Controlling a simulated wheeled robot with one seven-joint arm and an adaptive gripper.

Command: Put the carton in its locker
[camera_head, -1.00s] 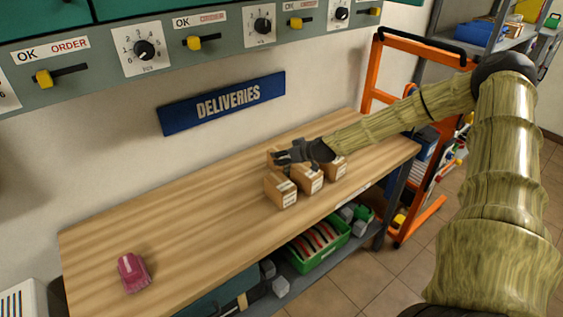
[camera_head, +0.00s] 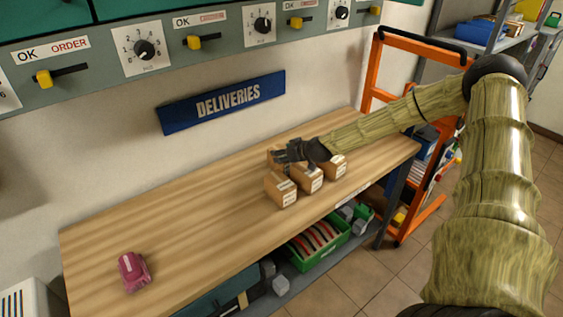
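Several small brown cartons with white labels stand close together on the wooden bench under the DELIVERIES sign. The front left carton (camera_head: 281,190), the middle carton (camera_head: 309,180) and the right carton (camera_head: 337,166) show well; another carton (camera_head: 273,156) shows partly behind my gripper. My gripper (camera_head: 283,155) is dark and lies over the back of the group, pointing left. Its fingers overlap the cartons in the picture, and I cannot tell whether they touch or hold one. Lockers (camera_head: 50,12) with green fronts show only at their lower edge along the top.
The wooden bench (camera_head: 180,240) is clear to the left except for a pink object (camera_head: 133,271). Above it run a panel of dials and yellow latches (camera_head: 203,42) and the blue DELIVERIES sign (camera_head: 224,103). An orange trolley (camera_head: 372,75) stands at the right end. A green crate (camera_head: 318,242) sits below.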

